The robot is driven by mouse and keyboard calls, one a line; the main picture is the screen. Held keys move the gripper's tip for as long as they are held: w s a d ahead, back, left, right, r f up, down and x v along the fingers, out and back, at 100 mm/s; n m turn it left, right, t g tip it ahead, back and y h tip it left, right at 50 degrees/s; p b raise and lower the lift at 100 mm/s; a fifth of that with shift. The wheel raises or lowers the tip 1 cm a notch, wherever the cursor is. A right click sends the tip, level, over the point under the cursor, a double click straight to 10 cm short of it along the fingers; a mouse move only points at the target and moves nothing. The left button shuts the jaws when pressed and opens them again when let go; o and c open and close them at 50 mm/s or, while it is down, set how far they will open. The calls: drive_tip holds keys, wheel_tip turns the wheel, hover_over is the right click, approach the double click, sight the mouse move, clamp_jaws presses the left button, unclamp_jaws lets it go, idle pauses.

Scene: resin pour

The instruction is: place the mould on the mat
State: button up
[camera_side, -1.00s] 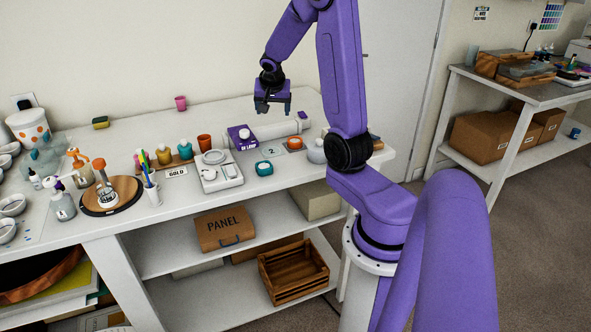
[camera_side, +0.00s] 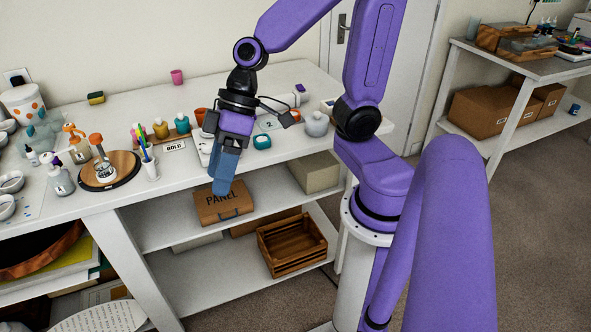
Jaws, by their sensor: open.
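A small teal round piece (camera_side: 262,142), which may be the mould, sits near the front edge of the white bench. Behind it lies a pale sheet marked "2" (camera_side: 269,124), which may be the mat; my wrist parts partly cover it. I cannot tell for certain which things are the mould and the mat. My gripper (camera_side: 224,186) is open and points down in front of the bench's front edge, left of the teal piece and apart from it. No held object shows in it. My gripper hides part of the white scale (camera_side: 204,150).
A grey lidded pot (camera_side: 316,124) stands right of the teal piece. Left are a cup of coloured sticks (camera_side: 150,165), a round wooden board (camera_side: 122,171) and several bottles. A "PANEL" box (camera_side: 222,207) and a wooden crate (camera_side: 290,247) are on the shelves below.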

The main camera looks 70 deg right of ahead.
drive_tip(key=s+d+f+n+h, duration=0.1)
drive_tip(key=s+d+n+h, duration=0.1)
drive_tip(key=s, duration=0.3)
drive_tip(key=s+d+f+n+g+h, duration=0.1)
drive_tip(key=s+d+n+h, duration=0.2)
drive_tip(key=s, duration=0.3)
drive_tip(key=shift+d+f+h, duration=0.15)
drive_tip(key=shift+d+h, duration=0.15)
drive_tip(key=shift+d, duration=0.6)
